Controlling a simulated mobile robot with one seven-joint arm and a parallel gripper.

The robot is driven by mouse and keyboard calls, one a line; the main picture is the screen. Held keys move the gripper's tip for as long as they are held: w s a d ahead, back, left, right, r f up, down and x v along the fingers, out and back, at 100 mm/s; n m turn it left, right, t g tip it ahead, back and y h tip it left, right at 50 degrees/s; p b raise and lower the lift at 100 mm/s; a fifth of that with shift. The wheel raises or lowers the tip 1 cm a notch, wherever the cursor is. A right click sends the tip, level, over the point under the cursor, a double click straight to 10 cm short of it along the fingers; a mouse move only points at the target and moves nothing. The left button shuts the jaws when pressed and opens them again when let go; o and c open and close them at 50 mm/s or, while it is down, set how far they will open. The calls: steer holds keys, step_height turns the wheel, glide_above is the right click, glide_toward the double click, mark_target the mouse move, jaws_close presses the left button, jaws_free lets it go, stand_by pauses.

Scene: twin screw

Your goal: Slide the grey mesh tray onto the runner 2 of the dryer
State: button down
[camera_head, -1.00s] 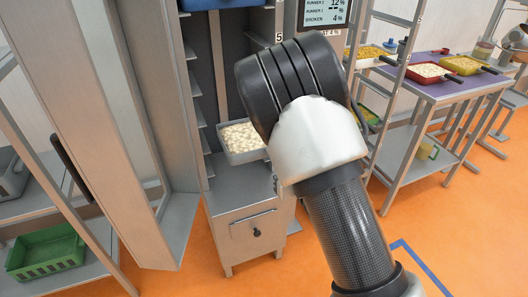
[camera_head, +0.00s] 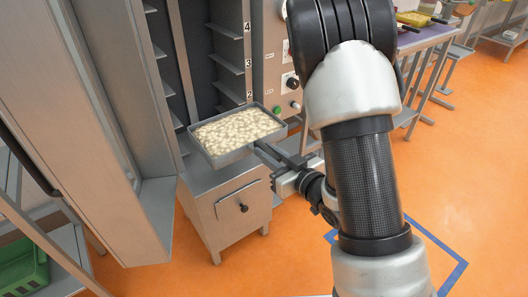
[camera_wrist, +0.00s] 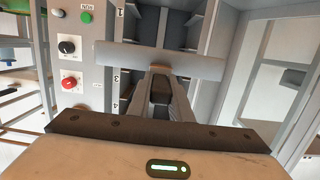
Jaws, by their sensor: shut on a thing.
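A grey tray (camera_head: 233,157) full of pale pieces is in front of the open dryer (camera_head: 210,45) in the head view, above its lower cabinet. It looks near level. My gripper (camera_head: 264,152) is shut on the tray's near right side and holds it. In the wrist view the gripper (camera_wrist: 165,88) points at the tray's grey side (camera_wrist: 150,60), a long bar across the dryer opening. Runner shelves line the dryer, with the labels 2, 3 and 4 on the right post. The label 2 (camera_head: 249,95) is just above the tray's far edge. Whether the tray touches a runner cannot be told.
The open dryer door (camera_head: 100,140) stands to the left of the tray. A control panel (camera_head: 285,75) with knobs and buttons is just right of the opening. A green crate (camera_head: 22,265) is at the lower left.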

steer(key=r+b+x, duration=0.1)
steer(key=r+x, duration=0.1)
steer(key=x, duration=1.2)
steer(key=r+b+x, duration=0.1)
steer(key=r+x, duration=0.1)
steer(key=x, duration=1.3)
steer(key=shift+w+a+r, duration=0.2)
steer(key=shift+w+r, duration=0.1)
steer(key=shift+r, duration=0.2)
steer(key=shift+f, duration=0.5)
stand_by(0.3)
steer(key=c, duration=1.8)
jaws_free()
steer(key=shift+o, duration=1.3)
step_height(320, 180, up, 2)
steer(key=p, duration=0.3)
glide_above(244, 143)
steer(key=shift+w+r, duration=0.1)
steer(key=shift+r, duration=0.1)
